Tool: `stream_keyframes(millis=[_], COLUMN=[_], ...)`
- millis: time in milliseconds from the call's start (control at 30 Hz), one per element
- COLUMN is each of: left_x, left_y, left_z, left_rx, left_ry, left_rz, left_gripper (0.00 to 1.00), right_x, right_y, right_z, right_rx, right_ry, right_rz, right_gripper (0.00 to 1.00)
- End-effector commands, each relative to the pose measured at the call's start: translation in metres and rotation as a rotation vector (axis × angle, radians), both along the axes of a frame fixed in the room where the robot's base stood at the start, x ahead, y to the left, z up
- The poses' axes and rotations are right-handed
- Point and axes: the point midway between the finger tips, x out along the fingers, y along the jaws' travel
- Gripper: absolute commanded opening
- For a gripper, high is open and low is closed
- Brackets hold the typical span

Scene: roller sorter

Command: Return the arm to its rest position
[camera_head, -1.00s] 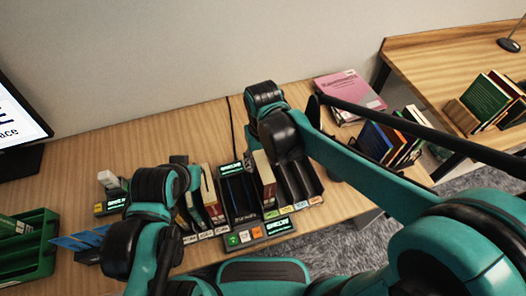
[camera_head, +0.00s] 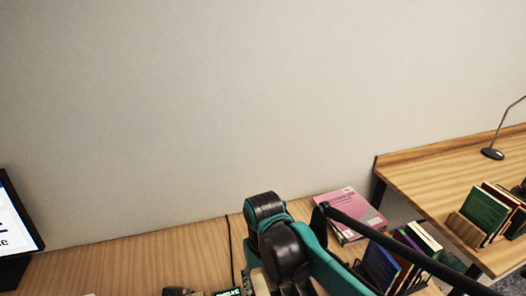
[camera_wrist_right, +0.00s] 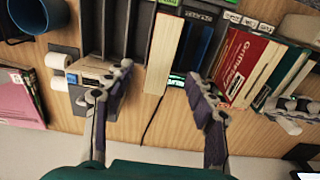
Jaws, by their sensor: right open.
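My right gripper (camera_wrist_right: 157,92) is open in the right wrist view, its two grey fingers wide apart. A thick cream-paged book (camera_wrist_right: 165,48) stands upright in the sorter (camera_wrist_right: 112,30) beyond the fingers. It lies in line with the gap; I see no finger closed on it.
A pink book (camera_head: 347,212) lies on the desk (camera_head: 120,262), near several upright books (camera_head: 395,262). A monitor (camera_head: 14,222) is at the left. A second desk (camera_head: 440,172) holds more books and a lamp (camera_head: 492,153).

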Motion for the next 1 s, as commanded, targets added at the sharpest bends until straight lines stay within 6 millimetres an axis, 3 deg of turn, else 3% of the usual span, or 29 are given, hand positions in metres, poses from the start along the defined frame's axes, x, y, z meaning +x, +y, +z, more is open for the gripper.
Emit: stream_keyframes(millis=[167, 400, 600, 800, 1000], left_x=[0.000, 0.000, 0.000, 0.000, 0.000], left_y=[0.000, 0.000, 0.000, 0.000, 0.000], left_z=[0.000, 0.000, 0.000, 0.000, 0.000], left_rx=[0.000, 0.000, 0.000, 0.000, 0.000], left_ry=[0.000, 0.000, 0.000, 0.000, 0.000], left_rz=[0.000, 0.000, 0.000, 0.000, 0.000], left_gripper=[0.00, 0.00, 0.00, 0.00, 0.00], right_x=[-0.006, -0.029, -0.046, -0.052, -0.052], right_y=[-0.035, -0.117, -0.162, -0.177, -0.177], right_z=[0.004, 0.002, -0.008, -0.013, -0.013], right_rx=[0.035, 0.097, 0.102, 0.096, 0.096], right_ry=[-0.086, -0.352, -0.536, -0.608, -0.612], right_rz=[-0.054, -0.192, -0.273, -0.302, -0.302], right_gripper=[0.56, 0.56, 0.56, 0.56, 0.53])
